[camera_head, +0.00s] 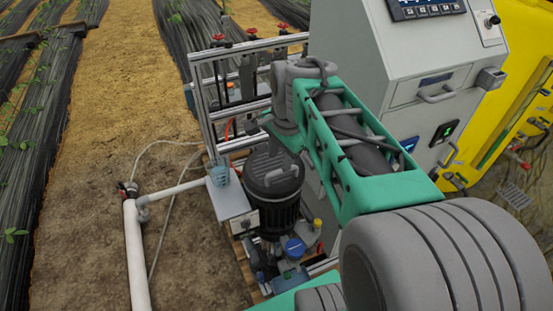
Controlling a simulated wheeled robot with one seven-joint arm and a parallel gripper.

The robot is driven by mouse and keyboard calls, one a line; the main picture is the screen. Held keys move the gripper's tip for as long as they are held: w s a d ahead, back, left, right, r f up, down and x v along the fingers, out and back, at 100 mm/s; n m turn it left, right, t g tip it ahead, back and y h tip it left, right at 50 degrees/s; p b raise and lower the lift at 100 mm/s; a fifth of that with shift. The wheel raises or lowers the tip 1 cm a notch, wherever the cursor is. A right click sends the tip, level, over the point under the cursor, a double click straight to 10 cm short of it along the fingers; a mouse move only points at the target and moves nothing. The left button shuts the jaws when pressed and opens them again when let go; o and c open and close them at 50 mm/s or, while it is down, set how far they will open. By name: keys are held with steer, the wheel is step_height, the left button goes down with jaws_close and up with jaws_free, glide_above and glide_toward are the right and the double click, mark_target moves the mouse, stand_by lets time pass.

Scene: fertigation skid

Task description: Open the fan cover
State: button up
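The fan cover (275,168) is the dark, round, ribbed cap on top of an upright black motor (278,212), near the middle of the view. A small grey handle-like bar lies across its top. The cover appears seated on the motor, with no gap that I can make out. My green and grey arm reaches in from the lower right, and its far joint stands just behind and above the cover. I cannot make out my gripper's fingers; the arm may hide them.
An aluminium frame with red-handled valves (251,31) stands behind the motor. A grey control cabinet (400,60) and a yellow tank (530,70) are at right.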

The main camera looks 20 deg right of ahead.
steer(key=shift+s+a+n, duration=0.45)
steer(key=shift+a+n, duration=0.2)
steer(key=shift+n, duration=0.35)
